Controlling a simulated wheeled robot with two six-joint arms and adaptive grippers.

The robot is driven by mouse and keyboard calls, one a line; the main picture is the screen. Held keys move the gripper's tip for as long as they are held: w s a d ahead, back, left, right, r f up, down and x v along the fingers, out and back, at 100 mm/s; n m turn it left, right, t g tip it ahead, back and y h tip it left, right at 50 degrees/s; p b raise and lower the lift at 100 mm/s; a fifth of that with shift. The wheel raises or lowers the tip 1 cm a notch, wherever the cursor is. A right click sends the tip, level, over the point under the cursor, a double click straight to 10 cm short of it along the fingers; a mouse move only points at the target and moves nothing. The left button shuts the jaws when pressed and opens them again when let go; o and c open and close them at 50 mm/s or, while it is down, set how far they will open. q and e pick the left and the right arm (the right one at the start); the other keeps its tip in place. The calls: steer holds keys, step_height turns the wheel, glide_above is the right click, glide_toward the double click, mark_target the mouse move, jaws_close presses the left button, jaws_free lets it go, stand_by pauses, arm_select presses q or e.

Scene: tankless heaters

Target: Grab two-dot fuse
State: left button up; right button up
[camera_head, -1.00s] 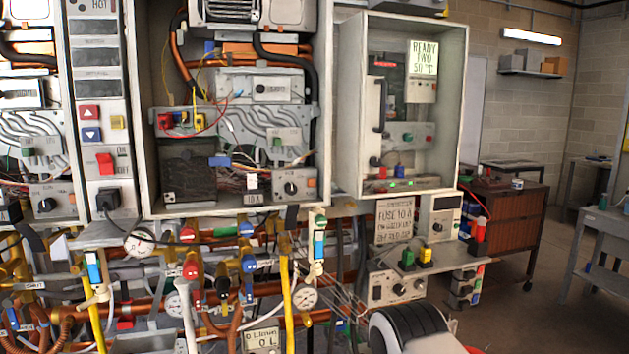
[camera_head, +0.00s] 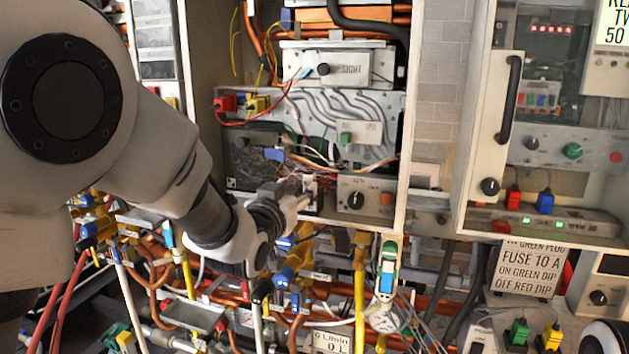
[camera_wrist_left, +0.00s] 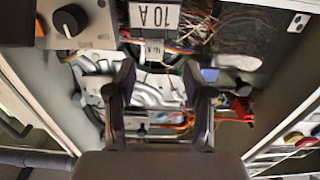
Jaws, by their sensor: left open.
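My left gripper (camera_head: 290,192) reaches into the open heater cabinet, in front of its lower part beside the grey knob panel. In the left wrist view its two dark fingers (camera_wrist_left: 165,88) stand apart with nothing clearly held between them. A small white labelled piece (camera_wrist_left: 154,50), perhaps a fuse, shows just beyond the fingertips, below a larger "10 A" label (camera_wrist_left: 155,15) that reads upside down. No dots can be made out on it, so I cannot tell whether it is the two-dot fuse. In the head view the gripper and arm partly hide this spot.
The knob panel (camera_head: 365,196) is close to the gripper's right. Loose wires (camera_wrist_left: 240,30) and the cabinet's side walls crowd the space. Pipes and valves (camera_head: 285,270) lie below. A second open cabinet (camera_head: 560,215) and a "FUSE 10 A" sign (camera_head: 532,268) are at right.

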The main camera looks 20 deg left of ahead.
mark_target(307, 183)
arm_select(q)
steer(key=w, duration=0.1)
steer(key=w+d+p, duration=0.1)
steer(key=w, duration=0.1)
steer(key=shift+w+f, duration=0.2)
steer(key=shift+w, duration=0.05)
steer(key=shift+w+d+r+p, duration=0.1)
steer(key=shift+w+r+p, duration=0.45)
steer(key=shift+p, duration=0.65)
steer(key=shift+w+a+f, duration=0.1)
steer(key=shift+w+f, duration=0.25)
steer(key=shift+w, duration=0.25)
steer(key=shift+w+a+f, duration=0.1)
steer(key=shift+w+f, duration=0.2)
steer(key=shift+w, duration=0.45)
steer(key=shift+c, duration=0.3)
steer(key=shift+d, duration=0.15)
steer(key=c, duration=0.6)
steer(key=shift+s+r, duration=0.2)
steer(key=shift+s, duration=0.2)
jaws_close()
steer(key=shift+w+f, duration=0.1)
